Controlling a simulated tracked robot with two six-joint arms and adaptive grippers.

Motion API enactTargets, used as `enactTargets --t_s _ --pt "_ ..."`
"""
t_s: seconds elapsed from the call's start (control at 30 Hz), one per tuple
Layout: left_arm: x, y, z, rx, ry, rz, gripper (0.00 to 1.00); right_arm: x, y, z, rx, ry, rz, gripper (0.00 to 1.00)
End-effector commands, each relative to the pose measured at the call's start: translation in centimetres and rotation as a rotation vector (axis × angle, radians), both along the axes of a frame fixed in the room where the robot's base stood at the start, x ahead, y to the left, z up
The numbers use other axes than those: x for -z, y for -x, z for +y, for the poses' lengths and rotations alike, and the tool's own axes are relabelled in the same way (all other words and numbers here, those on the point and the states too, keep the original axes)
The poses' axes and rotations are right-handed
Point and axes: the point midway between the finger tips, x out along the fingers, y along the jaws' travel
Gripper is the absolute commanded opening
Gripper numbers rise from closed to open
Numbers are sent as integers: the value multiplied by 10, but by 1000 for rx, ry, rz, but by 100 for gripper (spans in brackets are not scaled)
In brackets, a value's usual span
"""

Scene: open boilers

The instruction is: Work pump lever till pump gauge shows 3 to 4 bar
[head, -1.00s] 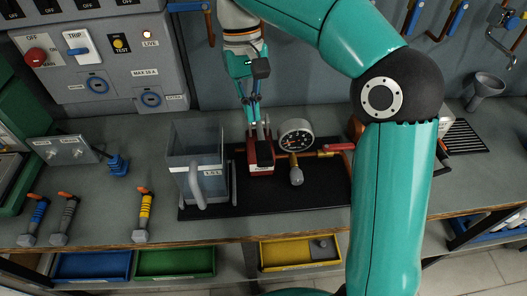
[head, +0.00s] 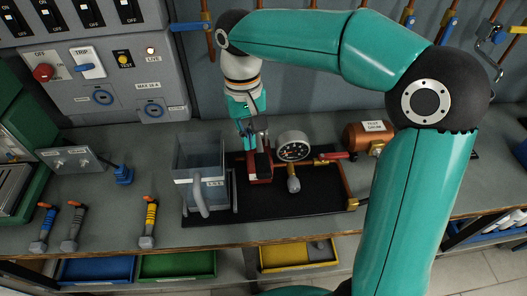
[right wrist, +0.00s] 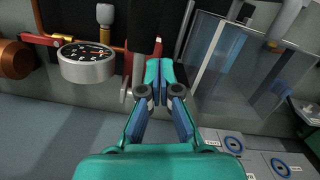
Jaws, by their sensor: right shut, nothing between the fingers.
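The red pump (head: 259,172) stands on a black mat (head: 320,200) on the bench, right of the clear water tank (head: 187,160). A grey lever part shows at the pump's top, partly hidden by my gripper. The white round pump gauge (head: 293,147) is just right of the pump. It also shows in the right wrist view (right wrist: 88,65), but its reading is too small to tell. My right gripper (head: 247,138) points down beside the pump's top. In the right wrist view its fingers (right wrist: 159,85) are shut and empty. I cannot tell if they touch the lever. My left gripper is not in view.
A red-handled valve (head: 332,156) and a copper cylinder (head: 368,138) are right of the gauge. A switch panel (head: 105,70) is behind on the left.

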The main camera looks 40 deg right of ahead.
Motion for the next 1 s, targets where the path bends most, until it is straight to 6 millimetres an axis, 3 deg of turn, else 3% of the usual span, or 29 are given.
enactTargets --t_s 0.03,0.2,0.3,0.77,1.0 --pt "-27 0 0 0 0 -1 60 -21 10 0 -7 3 -2 0" --pt "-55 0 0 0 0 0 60 -43 34 0 -22 9 7 0" --pt "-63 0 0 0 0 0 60 -55 37 -2 -20 7 -1 0" --pt "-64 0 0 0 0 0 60 -58 36 -2 -19 6 -7 0" --pt "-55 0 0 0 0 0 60 -48 37 -2 -18 7 -6 0"
